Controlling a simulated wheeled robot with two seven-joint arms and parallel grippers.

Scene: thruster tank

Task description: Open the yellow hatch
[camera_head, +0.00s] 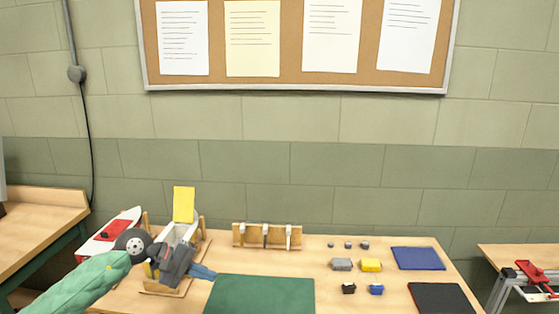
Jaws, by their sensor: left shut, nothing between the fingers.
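The yellow hatch (184,204) stands raised, nearly upright, above a pale tank (178,233) on the left part of the workbench. The tank sits in a wooden stand (205,246). My left gripper (186,265) is dark grey and shut, with nothing held. It is in front of the tank and below the hatch, apart from the hatch, and hides the tank's lower front. I cannot tell whether it touches the tank. A blue piece (203,272) shows at its right end; I cannot tell whether it is part of the gripper. My right gripper is not in view.
A wooden rack (267,236) stands at the back. A green mat (262,296) lies in front. Several small blocks, including a yellow one (371,265), a blue mat (418,258) and a dark tray (441,298) are at right. A red-and-white object (108,234) is behind my left arm.

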